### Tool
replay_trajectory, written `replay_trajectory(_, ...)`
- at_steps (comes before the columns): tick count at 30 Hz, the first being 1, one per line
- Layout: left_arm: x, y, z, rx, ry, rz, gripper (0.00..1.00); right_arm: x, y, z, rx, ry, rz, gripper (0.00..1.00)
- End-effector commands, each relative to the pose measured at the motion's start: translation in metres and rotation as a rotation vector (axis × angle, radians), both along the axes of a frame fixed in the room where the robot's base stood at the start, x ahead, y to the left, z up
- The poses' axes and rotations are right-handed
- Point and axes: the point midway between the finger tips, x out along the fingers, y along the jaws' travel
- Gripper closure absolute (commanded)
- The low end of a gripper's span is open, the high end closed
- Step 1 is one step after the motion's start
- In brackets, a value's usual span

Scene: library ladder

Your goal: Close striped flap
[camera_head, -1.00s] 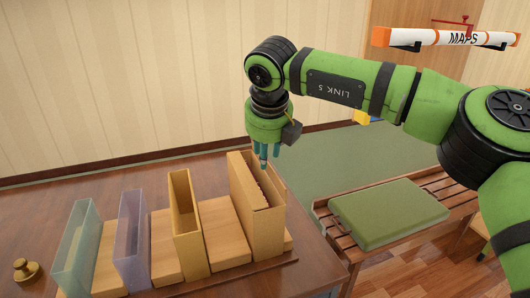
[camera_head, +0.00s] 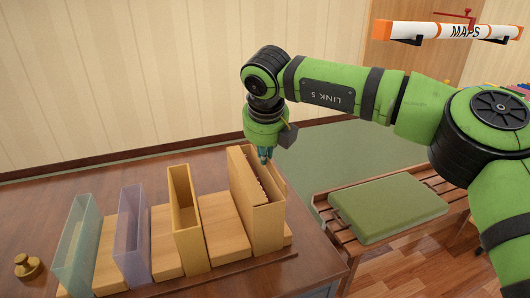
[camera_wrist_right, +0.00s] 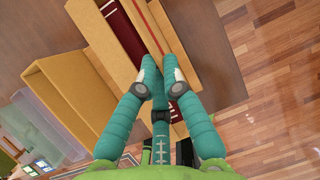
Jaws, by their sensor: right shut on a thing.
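A tall wooden box file (camera_head: 267,228) stands at the right end of the row on the table. My right gripper (camera_head: 265,155) is over its far upper edge, pointing down. In the right wrist view, my right gripper (camera_wrist_right: 159,65) has its fingertips close together at the box's edge. A dark red piece with pale stripes, seemingly the striped flap (camera_wrist_right: 181,88), shows just beyond and beside the fingers. The fingers hide the spot where they grip. The flap is hard to make out in the head view. My left gripper is not in view.
A narrower open wooden box (camera_head: 187,235), a purple clear holder (camera_head: 131,240) and a bluish clear holder (camera_head: 77,250) stand to the left. A brass weight (camera_head: 27,267) sits at far left. A bench with a green cushion (camera_head: 388,208) is right of the table.

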Motion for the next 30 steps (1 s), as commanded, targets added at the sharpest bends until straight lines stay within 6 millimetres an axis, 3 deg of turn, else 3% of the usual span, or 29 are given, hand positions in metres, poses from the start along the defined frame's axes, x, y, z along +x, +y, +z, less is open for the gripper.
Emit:
replay_trajectory(15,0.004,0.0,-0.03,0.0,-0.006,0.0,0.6,-0.005,0.015,-0.008,-0.316,-0.101,0.001,1.0)
replay_trajectory(30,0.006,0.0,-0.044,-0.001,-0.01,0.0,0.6,-0.007,0.022,-0.012,-0.55,-0.175,0.001,1.0)
